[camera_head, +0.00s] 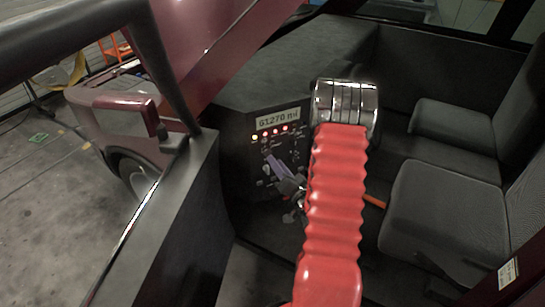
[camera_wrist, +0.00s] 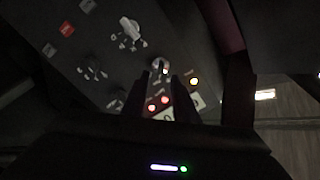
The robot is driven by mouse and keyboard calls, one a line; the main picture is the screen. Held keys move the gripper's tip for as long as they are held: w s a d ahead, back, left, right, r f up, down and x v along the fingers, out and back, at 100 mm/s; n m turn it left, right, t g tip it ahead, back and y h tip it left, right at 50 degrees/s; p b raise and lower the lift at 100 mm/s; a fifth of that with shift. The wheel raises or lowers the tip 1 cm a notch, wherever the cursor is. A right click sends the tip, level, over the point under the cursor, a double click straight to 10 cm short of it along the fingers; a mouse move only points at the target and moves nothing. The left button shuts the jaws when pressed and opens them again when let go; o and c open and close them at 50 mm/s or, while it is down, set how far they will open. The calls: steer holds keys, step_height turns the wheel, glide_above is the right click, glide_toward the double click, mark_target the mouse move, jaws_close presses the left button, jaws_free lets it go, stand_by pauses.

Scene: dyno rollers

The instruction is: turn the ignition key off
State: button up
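The dashboard panel (camera_head: 256,151) stands upright in the cab, with a lit display and indicator lights near its top. In the wrist view, a small silver piece that looks like the ignition key (camera_wrist: 162,67) sits on the dark panel, just beyond my fingertips. My gripper (camera_wrist: 161,82) has two dark fingers spread apart with a gap between them, one on each side of the key in the picture. I cannot tell whether they touch it. In the head view, my gripper (camera_head: 271,160) is close to the panel below the lights, and the key cannot be made out there.
A lit display (camera_head: 278,118) reads about 61270 mi. A white rotary knob (camera_wrist: 132,29) and other switches are close to the key. Grey seats (camera_head: 440,215) stand at right. The dark door (camera_head: 165,235) is at left, with a maroon body panel above.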

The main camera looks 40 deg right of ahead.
mark_target(267, 152)
steer(key=x, duration=0.4)
steer(key=shift+w+d, duration=0.15)
steer(key=shift+w, duration=0.15)
steer(key=shift+c, duration=0.5)
jaws_close()
